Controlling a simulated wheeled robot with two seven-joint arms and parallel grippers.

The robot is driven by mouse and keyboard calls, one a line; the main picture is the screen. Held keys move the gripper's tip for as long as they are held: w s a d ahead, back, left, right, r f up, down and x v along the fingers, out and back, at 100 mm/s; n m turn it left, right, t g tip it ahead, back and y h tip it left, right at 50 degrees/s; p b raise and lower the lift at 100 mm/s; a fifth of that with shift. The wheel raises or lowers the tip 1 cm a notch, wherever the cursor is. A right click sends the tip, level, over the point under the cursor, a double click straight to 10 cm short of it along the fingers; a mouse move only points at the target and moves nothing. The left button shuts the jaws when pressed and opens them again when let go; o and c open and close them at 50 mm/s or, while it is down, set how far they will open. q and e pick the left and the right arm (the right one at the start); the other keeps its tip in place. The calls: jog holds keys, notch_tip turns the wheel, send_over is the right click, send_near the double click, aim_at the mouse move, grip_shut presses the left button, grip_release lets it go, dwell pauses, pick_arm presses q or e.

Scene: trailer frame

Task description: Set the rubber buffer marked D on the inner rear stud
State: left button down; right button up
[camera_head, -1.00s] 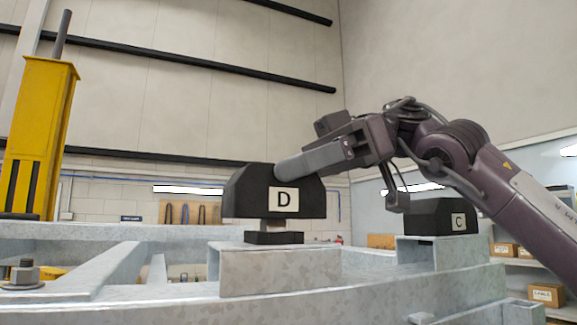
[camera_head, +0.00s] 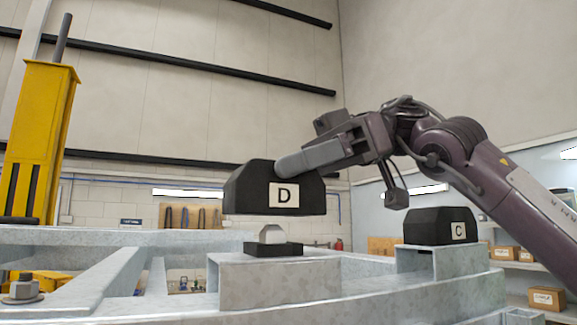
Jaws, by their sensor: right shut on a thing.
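The black rubber buffer marked D (camera_head: 284,196) hangs level in the air, its white label facing me. My right gripper (camera_head: 296,162) is shut on its top right side. Below the buffer, a pale metal stud-like piece (camera_head: 272,234) stands on a black square pad (camera_head: 273,248) on the galvanized frame (camera_head: 280,275). A clear gap shows between the buffer's underside and this piece. My left gripper is not in view. Which stud is the inner rear one is not marked.
A black buffer marked C (camera_head: 441,225) sits on a frame bracket at the right. A bolt with a nut (camera_head: 24,288) stands on the frame at the left. A yellow post (camera_head: 37,145) rises behind it. Cartons (camera_head: 546,299) stand on shelves at the far right.

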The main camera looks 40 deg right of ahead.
jog(key=shift+w, duration=0.15)
jog(key=shift+d+f, duration=0.1)
jog(key=shift+f, duration=0.2)
jog(key=shift+f+b, duration=0.8)
jog(key=shift+f, duration=0.35)
jog(key=o, duration=1.3)
jog(key=shift+o, duration=0.2)
jog(key=shift+r, duration=0.1)
